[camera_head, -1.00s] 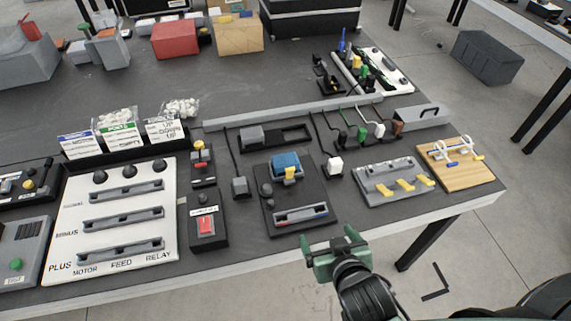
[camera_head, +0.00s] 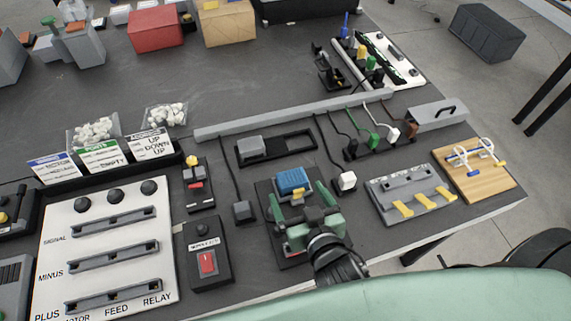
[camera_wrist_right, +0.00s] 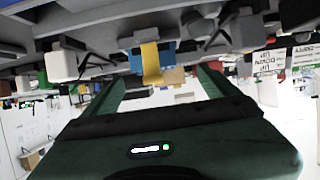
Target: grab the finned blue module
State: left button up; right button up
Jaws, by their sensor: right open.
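The finned blue module (camera_head: 291,178) sits on a black base board (camera_head: 263,192) near the front of the table, with a yellow part (camera_head: 299,194) on its near side. In the right wrist view the blue module (camera_wrist_right: 135,60) and its yellow part (camera_wrist_right: 151,62) show between and just beyond the fingers. My right gripper (camera_head: 300,200) is open and empty, its fingers pointing at the module from the near side. It hides much of the board's front. I cannot tell whether a finger touches anything. My left gripper is out of view.
To the right are a white plug (camera_head: 347,181), a grey rack with yellow tabs (camera_head: 400,195) and a wooden board (camera_head: 490,182). A grey rail (camera_head: 290,115) runs behind.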

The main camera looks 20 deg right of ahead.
aim_at(294, 182)
jog(key=shift+w+f, duration=0.1)
jog(key=shift+w, duration=0.4)
jog(key=shift+w+f, duration=0.1)
jog(key=shift+w, duration=0.2)
jog(key=shift+d+p+x, duration=0.15)
jog(key=shift+p+x, duration=0.1)
jog(key=shift+x, duration=0.35)
jog(key=shift+d+p+x, duration=0.15)
jog(key=shift+p+x, duration=0.1)
jog(key=shift+x, duration=0.35)
jog(key=x, duration=0.2)
jog(key=shift+w+d+f, duration=0.1)
jog(key=shift+w+f, duration=0.35)
jog(key=shift+w, duration=0.15)
jog(key=c, duration=1.5)
jog(key=shift+c, duration=1)
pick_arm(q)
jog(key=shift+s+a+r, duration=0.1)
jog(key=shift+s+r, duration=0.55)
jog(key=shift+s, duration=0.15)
